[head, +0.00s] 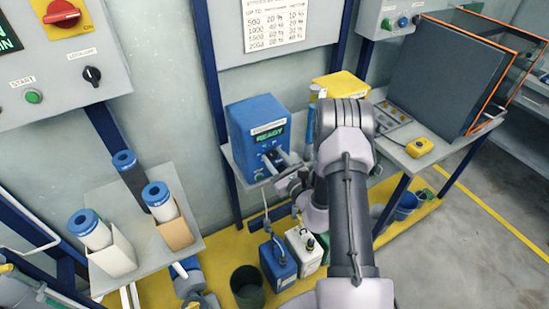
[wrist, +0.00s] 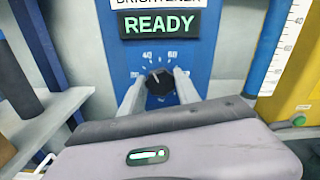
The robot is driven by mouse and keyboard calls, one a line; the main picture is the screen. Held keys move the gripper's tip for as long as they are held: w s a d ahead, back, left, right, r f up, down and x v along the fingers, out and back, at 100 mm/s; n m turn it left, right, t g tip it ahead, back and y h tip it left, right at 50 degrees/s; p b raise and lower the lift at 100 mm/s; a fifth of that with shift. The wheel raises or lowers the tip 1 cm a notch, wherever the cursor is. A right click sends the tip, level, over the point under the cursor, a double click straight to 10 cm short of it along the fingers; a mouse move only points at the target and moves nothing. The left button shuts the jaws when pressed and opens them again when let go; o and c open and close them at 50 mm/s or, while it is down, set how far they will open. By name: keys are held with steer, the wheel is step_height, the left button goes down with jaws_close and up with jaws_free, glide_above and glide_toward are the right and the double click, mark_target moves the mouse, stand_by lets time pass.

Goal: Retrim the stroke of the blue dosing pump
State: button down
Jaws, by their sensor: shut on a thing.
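The blue dosing pump (head: 250,122) stands on a grey shelf against the wall in the head view. Its green display reads READY, and it fills the middle of the wrist view (wrist: 222,50). Below the display is a black stroke knob (wrist: 159,84) with a printed scale around it; 40 and 60 are readable. My gripper (wrist: 158,88) is shut on the knob, one finger on each side. In the head view my gripper (head: 275,165) is at the pump's front, partly hidden by my arm. The knob's exact setting is hard to read.
A dosing chart (head: 275,22) hangs above the pump. A graduated cylinder (wrist: 282,45) stands close on its right. Blue and white jugs (head: 277,263) stand below on a yellow floor area. Filter cartridges (head: 160,195) stand on a shelf to the left.

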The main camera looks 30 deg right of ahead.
steer(key=m+p, duration=0.2)
steer(key=m, duration=0.4)
steer(key=m+p, duration=0.1)
steer(key=m, duration=0.2)
steer(key=shift+d, duration=0.1)
steer(key=shift+f+m+p, duration=0.1)
steer(key=shift+m+p, duration=0.4)
steer(key=shift+m, duration=1.3)
steer(key=c, duration=0.9)
jaws_free()
steer(key=shift+s, duration=0.1)
